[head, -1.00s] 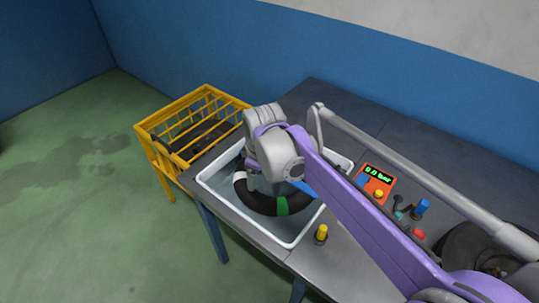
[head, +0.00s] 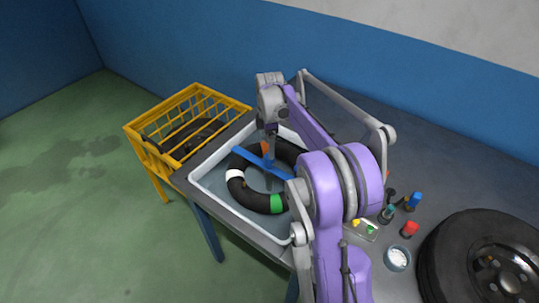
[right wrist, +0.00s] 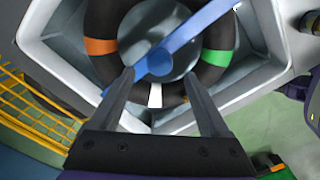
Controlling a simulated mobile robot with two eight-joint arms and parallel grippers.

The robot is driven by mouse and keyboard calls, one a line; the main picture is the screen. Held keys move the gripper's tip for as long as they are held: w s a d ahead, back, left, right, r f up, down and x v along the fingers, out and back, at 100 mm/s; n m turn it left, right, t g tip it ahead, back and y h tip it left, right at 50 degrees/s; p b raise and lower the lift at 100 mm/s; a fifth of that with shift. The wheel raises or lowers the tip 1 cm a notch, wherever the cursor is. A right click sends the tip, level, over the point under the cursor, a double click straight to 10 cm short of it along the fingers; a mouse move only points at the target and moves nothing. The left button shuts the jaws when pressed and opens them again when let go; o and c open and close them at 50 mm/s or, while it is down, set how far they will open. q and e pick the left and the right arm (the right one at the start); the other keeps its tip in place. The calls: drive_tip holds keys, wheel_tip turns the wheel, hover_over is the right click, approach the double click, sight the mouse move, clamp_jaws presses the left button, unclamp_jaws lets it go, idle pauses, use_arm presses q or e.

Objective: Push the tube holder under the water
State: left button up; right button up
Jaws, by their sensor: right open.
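The tube holder is a blue bar (head: 249,158) with a round middle, lying across a black inner tube (head: 262,202). The tube has green, white and orange bands and sits in a white basin of water (head: 213,201). In the right wrist view, the blue bar (right wrist: 196,27) runs slantwise across the tube (right wrist: 100,20). My right gripper (head: 270,148) is open over the basin, close to the bar. Its two fingers (right wrist: 160,78) point at the bar's middle with nothing between them; whether they touch it I cannot tell. My left gripper is out of view.
A yellow crate (head: 136,133) with dark tyres stands left of the basin. On the grey table to the right are a black wheel (head: 454,262), a small pale pot (head: 398,258) and several coloured bits. A blue wall stands behind.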

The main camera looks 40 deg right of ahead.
hover_over(269, 168)
drive_tip(key=f, duration=0.5)
drive_tip(key=shift+w+d+f, duration=0.1)
drive_tip(key=shift+w+d, duration=0.25)
clamp_jaws()
idle(1.0)
